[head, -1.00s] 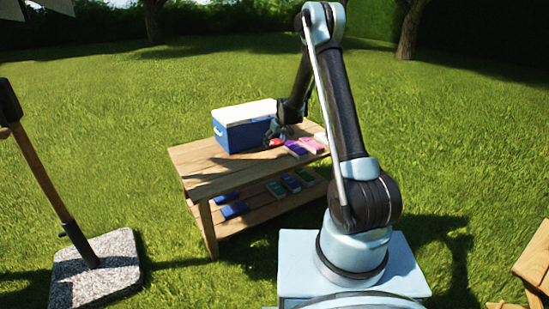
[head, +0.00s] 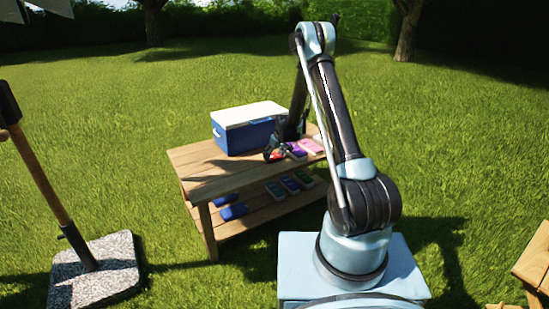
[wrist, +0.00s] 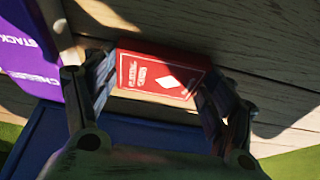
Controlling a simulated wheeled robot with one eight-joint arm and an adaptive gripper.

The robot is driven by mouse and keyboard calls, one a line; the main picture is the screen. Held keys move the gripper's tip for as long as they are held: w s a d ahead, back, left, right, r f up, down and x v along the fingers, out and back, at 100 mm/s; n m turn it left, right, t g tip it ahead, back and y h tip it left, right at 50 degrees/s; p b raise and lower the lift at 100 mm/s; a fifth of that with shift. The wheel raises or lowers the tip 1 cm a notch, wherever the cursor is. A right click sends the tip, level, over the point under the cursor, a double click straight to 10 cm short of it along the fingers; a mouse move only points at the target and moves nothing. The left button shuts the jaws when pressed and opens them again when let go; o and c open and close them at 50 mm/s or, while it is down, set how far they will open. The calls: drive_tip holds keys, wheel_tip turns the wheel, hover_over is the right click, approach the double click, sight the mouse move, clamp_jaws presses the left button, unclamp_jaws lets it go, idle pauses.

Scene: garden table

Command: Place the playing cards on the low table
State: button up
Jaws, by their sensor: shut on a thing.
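A red playing cards box (wrist: 160,75) with a white diamond lies between the two fingers of my gripper (wrist: 158,100) in the wrist view. The gripper is shut on it. In the head view my gripper (head: 275,154) is over the right part of the wooden table's top (head: 200,174), in front of the cooler.
A blue cooler with a white lid (head: 247,130) stands on the table. Purple and pink boxes (head: 312,146) lie to the right of my gripper. The lower shelf (head: 250,216) holds several boxes. A stone parasol base (head: 100,275) stands at left; grass lies between.

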drive_tip(key=o, duration=1.1)
drive_tip(key=s+d+r, duration=0.3)
drive_tip(key=s+r, duration=0.2)
drive_tip(key=r, duration=0.3)
drive_tip(key=s+d+r+m, duration=0.1)
drive_tip(key=s+d+r, duration=0.25)
drive_tip(key=r, duration=0.35)
drive_tip(key=s+d+r, duration=0.3)
drive_tip(key=s+r, duration=0.2)
drive_tip(key=r, duration=0.3)
drive_tip(key=s+d+r+m+h, duration=0.1)
drive_tip(key=s+d+r, duration=0.25)
drive_tip(key=s, duration=0.35)
drive_tip(key=s+d+r+m, duration=0.1)
drive_tip(key=s+d+r, duration=0.25)
drive_tip(key=s, duration=0.45)
drive_tip(key=s+d+f+m, duration=0.1)
drive_tip(key=s+d, duration=0.1)
drive_tip(key=s, duration=0.7)
drive_tip(key=s+d+f+m+g+h, duration=0.1)
drive_tip(key=s+d+f, duration=0.1)
drive_tip(key=s, duration=0.7)
drive_tip(key=s+d+f+m, duration=0.1)
drive_tip(key=s+d+f, duration=0.1)
drive_tip(key=s, duration=0.7)
drive_tip(key=shift+s+d+m, duration=0.2)
drive_tip(key=shift+d+m, duration=0.1)
drive_tip(key=shift+d, duration=0.4)
